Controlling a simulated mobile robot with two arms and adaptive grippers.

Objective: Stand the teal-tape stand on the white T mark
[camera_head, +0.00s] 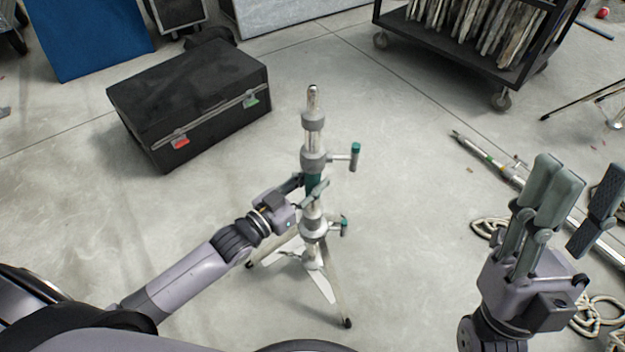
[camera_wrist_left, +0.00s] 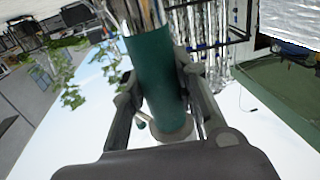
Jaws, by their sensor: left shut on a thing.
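The teal-tape stand (camera_head: 313,135) is a silver pole with grey collars, teal-tipped knobs and spread legs, upright near the picture's middle. My left gripper (camera_head: 312,187) is shut around its teal-taped section, below the upper knob. In the left wrist view the teal tape (camera_wrist_left: 155,75) runs between the two fingers of the left gripper (camera_wrist_left: 160,95). Pale strips (camera_head: 323,284) show low among the legs; I cannot tell whether they are the white T mark or parts of the stand. My right gripper (camera_head: 580,195) is raised at the right, open and empty.
A black case (camera_head: 190,100) lies behind and left of the stand. A dark wheeled cart (camera_head: 440,45) stands at the back right. Another pole (camera_head: 487,157) lies on the floor at right, near coiled rope (camera_head: 597,312). The grey floor around the stand is clear.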

